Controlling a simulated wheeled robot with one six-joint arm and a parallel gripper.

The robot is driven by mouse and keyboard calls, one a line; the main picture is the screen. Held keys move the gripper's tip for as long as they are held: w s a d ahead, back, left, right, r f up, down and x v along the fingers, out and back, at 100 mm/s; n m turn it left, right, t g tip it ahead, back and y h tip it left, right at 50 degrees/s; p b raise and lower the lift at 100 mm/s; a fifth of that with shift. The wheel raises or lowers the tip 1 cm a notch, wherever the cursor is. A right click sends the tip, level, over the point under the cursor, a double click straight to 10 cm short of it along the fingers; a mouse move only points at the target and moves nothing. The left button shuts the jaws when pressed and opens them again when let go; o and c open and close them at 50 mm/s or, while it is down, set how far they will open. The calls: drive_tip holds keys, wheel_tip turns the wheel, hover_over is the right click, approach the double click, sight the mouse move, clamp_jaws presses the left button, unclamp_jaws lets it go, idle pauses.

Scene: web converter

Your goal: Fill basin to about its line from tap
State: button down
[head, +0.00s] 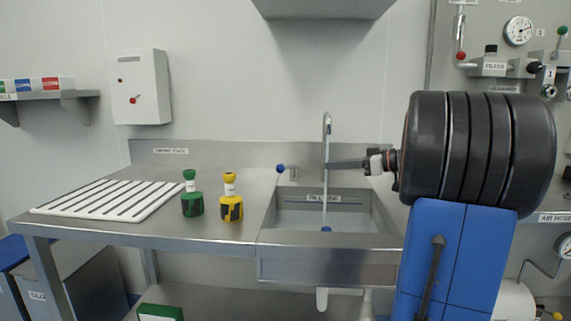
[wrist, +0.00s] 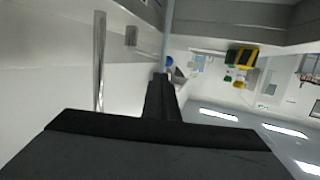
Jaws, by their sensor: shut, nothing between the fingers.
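The steel basin (head: 290,243) is set into the bench in the head view, with a labelled line (head: 318,197) on its back wall. The tall curved tap (head: 327,122) stands at its back edge. A small lever with a blue knob (head: 280,168) is left of the tap; a blue knob (wrist: 169,62) also shows just past my fingers in the wrist view. A blue piece (head: 326,229) shows low in the basin. I cannot tell the water level or whether water runs. My gripper (head: 331,164) is shut and empty, its tip overlapping the tap's column in the picture; contact is unclear.
A green bottle (head: 192,204) and a yellow bottle (head: 231,207) stand left of the basin. A white slatted rack (head: 110,200) lies further left. A steel hood (head: 325,8) hangs above. Gauges and valves (head: 519,31) are on the right wall panel.

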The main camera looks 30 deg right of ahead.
sight(286, 167)
drive_tip(key=x, duration=1.4)
drive_tip(key=shift+w, duration=0.3)
drive_tip(key=shift+w+a, duration=0.5)
